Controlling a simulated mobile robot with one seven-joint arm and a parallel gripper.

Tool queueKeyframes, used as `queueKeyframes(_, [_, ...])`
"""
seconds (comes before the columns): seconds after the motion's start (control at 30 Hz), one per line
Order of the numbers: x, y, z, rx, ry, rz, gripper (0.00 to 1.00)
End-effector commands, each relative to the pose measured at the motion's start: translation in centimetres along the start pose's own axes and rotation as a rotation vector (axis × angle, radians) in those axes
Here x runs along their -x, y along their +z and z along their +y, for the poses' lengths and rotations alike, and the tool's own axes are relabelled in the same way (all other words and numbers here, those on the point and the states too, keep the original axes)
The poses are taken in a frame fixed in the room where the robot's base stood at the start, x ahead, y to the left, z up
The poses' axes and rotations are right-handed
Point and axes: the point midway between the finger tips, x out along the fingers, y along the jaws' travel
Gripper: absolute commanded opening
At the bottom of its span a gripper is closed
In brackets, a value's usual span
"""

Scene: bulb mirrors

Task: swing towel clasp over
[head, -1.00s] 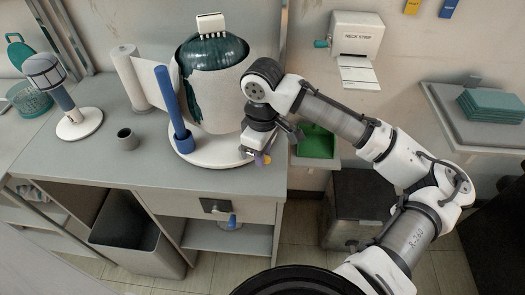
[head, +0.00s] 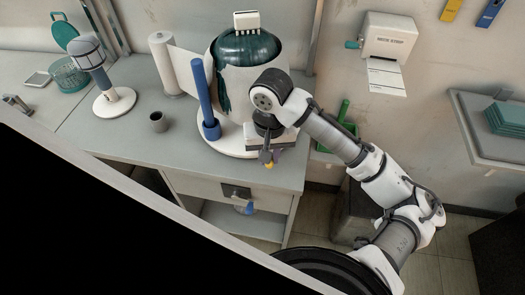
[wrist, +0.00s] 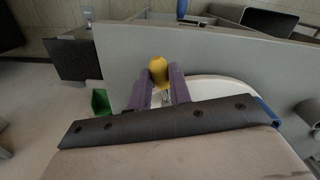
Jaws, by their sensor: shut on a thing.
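A teal-domed form wrapped in a white towel (head: 226,90) stands on a round white base (head: 214,145) on the counter. My gripper (head: 269,156) is low at the front right of that base, and my arm hides part of the towel. In the wrist view, my gripper's purple fingers (wrist: 160,90) are shut on a yellow knob (wrist: 158,68), which I take to be the clasp's handle. The yellow knob also shows small below the fingers in the head view (head: 269,166). The rest of the clasp is hidden behind my gripper.
A blue post (head: 201,92) stands on the base, left of the towel. A paper roll (head: 166,66), a grey cup (head: 158,122) and a lamp-like stand (head: 103,75) are further left. A black area fills the lower left.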

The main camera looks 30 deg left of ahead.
Motion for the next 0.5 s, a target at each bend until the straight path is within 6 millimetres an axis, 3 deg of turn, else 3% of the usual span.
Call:
queueKeyframes(0.1, [-0.02, -0.06, -0.79, -0.135, 0.001, 0.0, 0.04])
queueKeyframes(0.13, [-0.02, -0.07, -0.75, -0.142, 0.001, 0.0, 0.23])
queueKeyframes(0.27, [-0.03, -0.06, -0.69, -0.137, 0.001, 0.0, 0.4])
queueKeyframes(0.5, [-0.02, -0.06, -0.69, -0.135, 0.001, 0.0, 0.42])
